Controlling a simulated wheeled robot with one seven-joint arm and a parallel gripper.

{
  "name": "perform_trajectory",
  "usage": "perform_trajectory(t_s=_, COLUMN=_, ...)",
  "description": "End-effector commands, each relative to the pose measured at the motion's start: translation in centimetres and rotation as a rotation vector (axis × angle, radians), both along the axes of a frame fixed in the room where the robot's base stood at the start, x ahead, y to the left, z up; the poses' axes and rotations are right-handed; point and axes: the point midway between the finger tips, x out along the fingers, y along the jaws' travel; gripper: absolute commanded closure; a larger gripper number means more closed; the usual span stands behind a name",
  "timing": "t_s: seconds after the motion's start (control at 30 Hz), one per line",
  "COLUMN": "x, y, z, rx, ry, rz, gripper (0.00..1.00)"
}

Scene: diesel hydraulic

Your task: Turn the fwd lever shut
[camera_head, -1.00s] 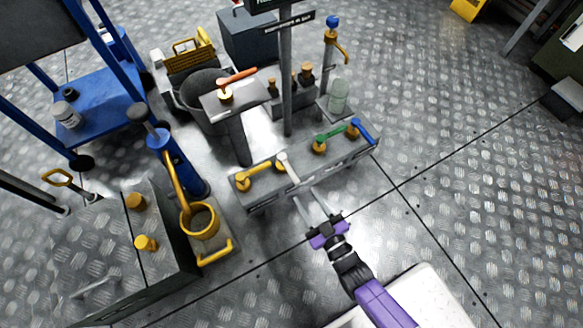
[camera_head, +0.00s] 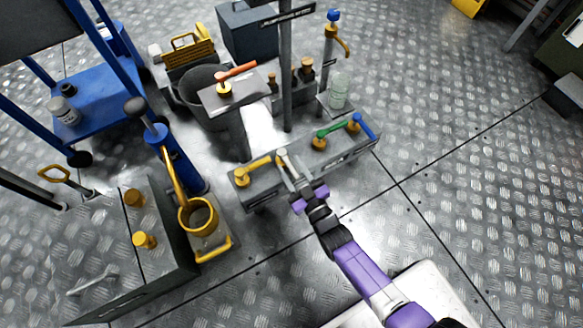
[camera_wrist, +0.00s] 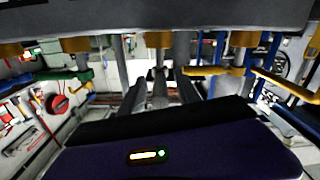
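A low grey bank (camera_head: 262,189) carries a row of levers on yellow bases. From left to right they are a yellow lever (camera_head: 257,164), a pale lever (camera_head: 283,156), a green lever (camera_head: 333,130) and a blue lever (camera_head: 363,128). I cannot read which is marked fwd. My gripper (camera_head: 290,172) is at the front of the bank, at the pale lever, whose lower part it hides. In the wrist view, my two grey fingers (camera_wrist: 160,98) are apart, with a narrow grey bar between them. I cannot tell whether they touch it. The green lever (camera_wrist: 68,75) and yellow lever (camera_wrist: 215,71) lie to either side.
A post (camera_head: 286,80) rises behind the bank. A pedestal with an orange-red lever (camera_head: 238,73) stands behind left, and a glass jar (camera_head: 339,92) behind right. A blue pump with a yellow cup (camera_head: 198,217) stands left.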

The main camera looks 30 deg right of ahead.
Motion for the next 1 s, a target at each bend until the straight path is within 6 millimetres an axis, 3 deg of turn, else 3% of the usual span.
perform_trajectory(t_s=0.17, x=-0.01, y=0.00, z=0.01, rx=0.000, ry=0.000, rz=0.000, gripper=0.61)
perform_trajectory(t_s=0.37, x=-0.02, y=0.00, z=0.02, rx=0.000, ry=0.000, rz=0.000, gripper=0.99)
perform_trajectory(t_s=0.4, x=-0.03, y=0.00, z=0.02, rx=0.000, ry=0.000, rz=0.000, gripper=1.00)
perform_trajectory(t_s=1.0, x=-0.06, y=-0.01, z=0.02, rx=0.000, ry=-0.001, rz=0.000, gripper=1.00)
